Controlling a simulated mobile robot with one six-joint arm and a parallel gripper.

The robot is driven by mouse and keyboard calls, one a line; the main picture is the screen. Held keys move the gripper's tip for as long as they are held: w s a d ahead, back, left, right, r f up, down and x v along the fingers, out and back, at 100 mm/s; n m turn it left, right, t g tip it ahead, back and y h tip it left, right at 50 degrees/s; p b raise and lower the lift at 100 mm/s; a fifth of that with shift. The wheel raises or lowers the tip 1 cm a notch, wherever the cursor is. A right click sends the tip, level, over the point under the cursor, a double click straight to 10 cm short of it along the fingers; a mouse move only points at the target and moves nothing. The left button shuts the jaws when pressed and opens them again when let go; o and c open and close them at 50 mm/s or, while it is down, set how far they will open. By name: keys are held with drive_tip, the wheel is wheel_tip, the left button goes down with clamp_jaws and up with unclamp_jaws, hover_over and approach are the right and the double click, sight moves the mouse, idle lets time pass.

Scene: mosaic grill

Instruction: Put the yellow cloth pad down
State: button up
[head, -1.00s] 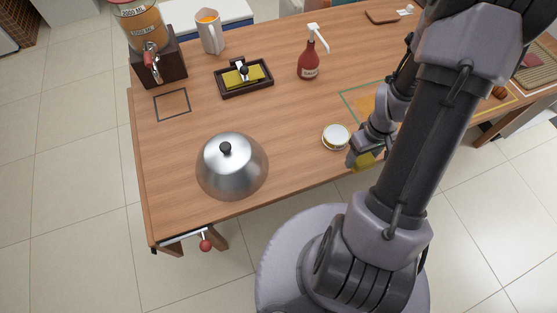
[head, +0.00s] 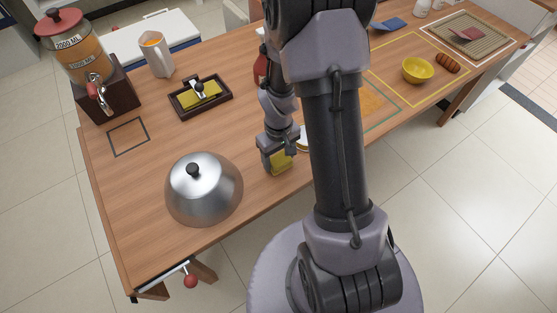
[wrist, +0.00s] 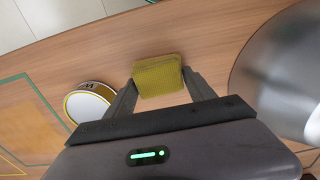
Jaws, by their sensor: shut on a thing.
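The yellow cloth pad (wrist: 158,76) is between the two fingers of my gripper (wrist: 160,84) in the wrist view, with wooden table top behind it. My gripper is shut on it. In the head view my gripper (head: 277,160) holds the pad (head: 281,163) near the table's front edge, to the right of the metal dome. Whether the pad touches the table (head: 130,185) cannot be told.
The metal dome (head: 204,190) stands left of my gripper. A round white-lidded tin (wrist: 88,104) is close beside one finger. A dark tray (head: 220,103) with a yellow pad, a dispenser (head: 82,60), a jug (head: 155,58) and a yellow bowl (head: 417,71) stand farther off.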

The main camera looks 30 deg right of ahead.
drive_tip(key=shift+r, duration=0.1)
drive_tip(key=o, duration=1.3)
wheel_tip(320, 180, up, 12)
drive_tip(key=p, duration=0.6)
wheel_tip(320, 180, up, 9)
drive_tip(key=m+t, duration=0.1)
drive_tip(key=t, duration=0.1)
hover_over(279, 157)
drive_tip(key=a, duration=0.4)
drive_tip(key=s+a+r+m+t, duration=0.1)
drive_tip(key=s+a+r, duration=0.2)
drive_tip(key=s+r, duration=0.1)
drive_tip(key=s+a+r+m+t+y, duration=0.1)
drive_tip(key=s+a+r, duration=0.3)
drive_tip(key=r, duration=0.1)
drive_tip(key=s+a+r+m+t+y, duration=0.1)
drive_tip(key=s+a+r, duration=0.2)
drive_tip(key=s+r, duration=0.1)
drive_tip(key=shift+a+r+m+t, duration=0.35)
drive_tip(key=shift+r+m+t, duration=0.05)
drive_tip(key=shift+r, duration=0.35)
